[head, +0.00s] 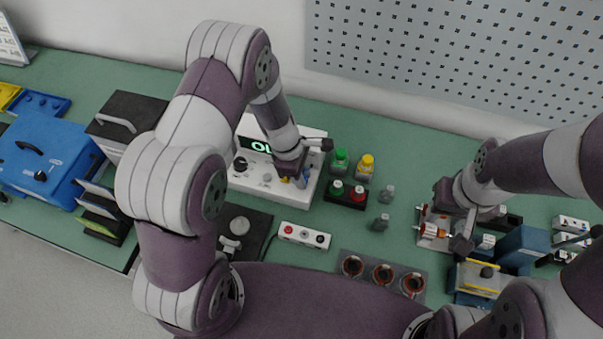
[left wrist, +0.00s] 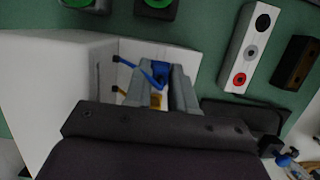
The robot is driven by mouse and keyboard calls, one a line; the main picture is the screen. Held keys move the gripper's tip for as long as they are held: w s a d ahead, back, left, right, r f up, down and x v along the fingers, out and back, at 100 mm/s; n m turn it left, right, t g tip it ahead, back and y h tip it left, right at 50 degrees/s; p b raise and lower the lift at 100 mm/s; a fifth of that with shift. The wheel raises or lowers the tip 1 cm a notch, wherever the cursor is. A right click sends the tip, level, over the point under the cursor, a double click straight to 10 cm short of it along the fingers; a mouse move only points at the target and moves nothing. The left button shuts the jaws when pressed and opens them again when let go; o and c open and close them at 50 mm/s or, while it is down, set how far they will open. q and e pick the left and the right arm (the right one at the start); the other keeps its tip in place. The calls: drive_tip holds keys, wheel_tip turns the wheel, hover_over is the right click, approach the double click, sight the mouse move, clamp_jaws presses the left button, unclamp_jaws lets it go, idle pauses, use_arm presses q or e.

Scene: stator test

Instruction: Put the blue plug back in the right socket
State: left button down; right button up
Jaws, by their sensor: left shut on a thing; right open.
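The white tester (head: 262,188) with an "OL" display stands at the back of the bench. My left gripper (head: 296,178) is over its right front part. In the left wrist view the left gripper (left wrist: 165,85) is shut on the blue plug (left wrist: 160,72), whose blue lead runs left to a black end on the white case. A yellow plug (left wrist: 155,101) shows just below it; in the head view it is left of the fingers (head: 284,180). The sockets are hidden, so I cannot tell whether the blue plug touches one. My right gripper (head: 462,226) is open beside a copper-wound part (head: 432,229).
A white strip with round terminals (head: 304,235) lies in front. A grey tray (head: 360,257) holds copper rings. A blue case (head: 45,160) is far left.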

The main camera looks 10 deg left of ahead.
use_arm(q)
drive_tip(key=c, duration=0.9)
unclamp_jaws()
drive_tip(key=shift+o, duration=0.2)
drive_tip(key=v, duration=1.2)
drive_tip(key=shift+r, duration=0.3)
drive_tip(key=shift+a, duration=0.15)
drive_tip(key=s+a+r+m+y, duration=0.1)
drive_tip(key=s+r+m, duration=0.1)
drive_tip(key=s+m, duration=0.3)
drive_tip(key=s+a+r+m+t+y, duration=0.1)
drive_tip(key=s+m, duration=0.5)
drive_tip(key=m, duration=0.6)
drive_tip(key=shift+a+r+y, duration=0.35)
drive_tip(key=shift+a+y, duration=0.15)
drive_tip(key=shift+a, duration=0.35)
